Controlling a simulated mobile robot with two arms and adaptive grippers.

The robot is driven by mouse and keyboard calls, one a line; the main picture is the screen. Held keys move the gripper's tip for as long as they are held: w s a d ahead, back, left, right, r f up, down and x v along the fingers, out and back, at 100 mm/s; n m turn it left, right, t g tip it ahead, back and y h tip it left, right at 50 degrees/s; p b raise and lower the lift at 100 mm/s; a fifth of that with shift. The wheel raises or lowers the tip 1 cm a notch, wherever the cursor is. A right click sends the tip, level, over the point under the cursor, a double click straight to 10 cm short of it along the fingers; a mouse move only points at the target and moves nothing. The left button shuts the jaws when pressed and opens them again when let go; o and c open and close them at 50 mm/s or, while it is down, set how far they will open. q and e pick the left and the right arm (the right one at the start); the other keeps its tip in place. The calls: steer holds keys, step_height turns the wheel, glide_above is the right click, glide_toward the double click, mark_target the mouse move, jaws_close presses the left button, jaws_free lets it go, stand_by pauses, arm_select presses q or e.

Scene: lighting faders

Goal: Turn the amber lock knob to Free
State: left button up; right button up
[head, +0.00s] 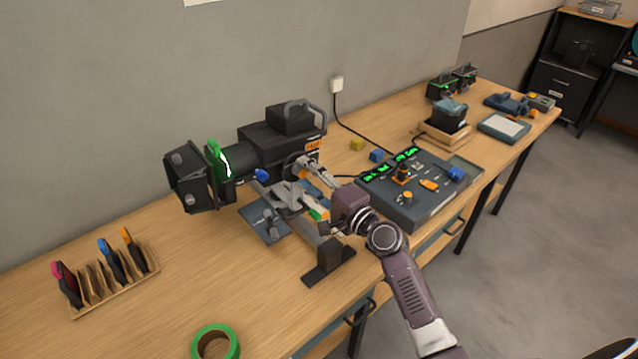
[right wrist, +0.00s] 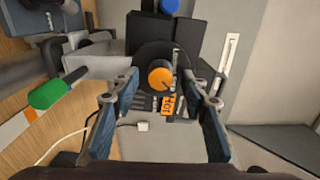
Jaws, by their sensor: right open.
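The amber knob (right wrist: 160,74) shows in the right wrist view as a round orange cap with a dark mark, on a black round base on the lamp. My right gripper (head: 306,170) reaches toward the lamp's near side. In the right wrist view its fingers (right wrist: 162,92) are open and empty, one on each side of the knob's line. I cannot tell whether they touch it. My left gripper is not in view.
An orange label (right wrist: 168,105) is beside the knob. A green-tipped lever (right wrist: 48,94) lies left of the fingers. A fader console (head: 420,215) with orange knobs stands right of my arm. A filter rack (head: 112,289) and green tape roll (head: 216,338) are at left.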

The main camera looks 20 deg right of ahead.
steer(key=v, duration=1.1)
steer(key=shift+s, duration=0.2)
